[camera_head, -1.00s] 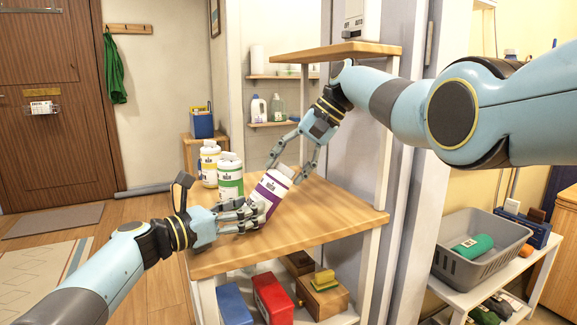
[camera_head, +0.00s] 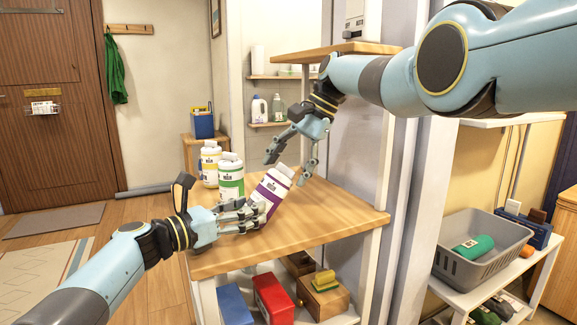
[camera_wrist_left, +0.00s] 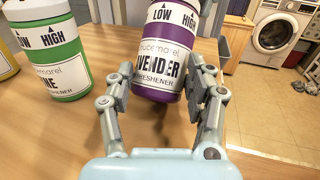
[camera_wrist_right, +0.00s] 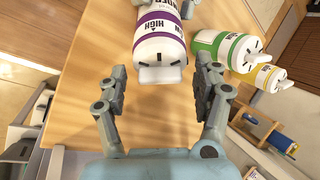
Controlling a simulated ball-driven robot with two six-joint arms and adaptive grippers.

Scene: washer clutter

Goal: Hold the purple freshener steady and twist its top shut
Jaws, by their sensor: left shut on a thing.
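The purple freshener (camera_head: 271,189) is a white-topped bottle with a purple label, tilted to the right over the wooden table. My left gripper (camera_head: 258,214) is shut on its lower body; in the left wrist view the fingers flank the purple freshener (camera_wrist_left: 163,50). My right gripper (camera_head: 290,172) is open and empty, pointing down just above the white top. In the right wrist view the white top (camera_wrist_right: 158,62) lies ahead between the spread fingers, apart from them. The bottle's base is hidden by my left fingers in the head view.
A green-labelled freshener (camera_head: 230,178) and a yellow-labelled one (camera_head: 209,163) stand left of the purple one on the table (camera_head: 325,222). The table's right part is clear. A shelf board (camera_head: 335,53) is above, behind my right arm. A grey basket (camera_head: 481,248) sits far right.

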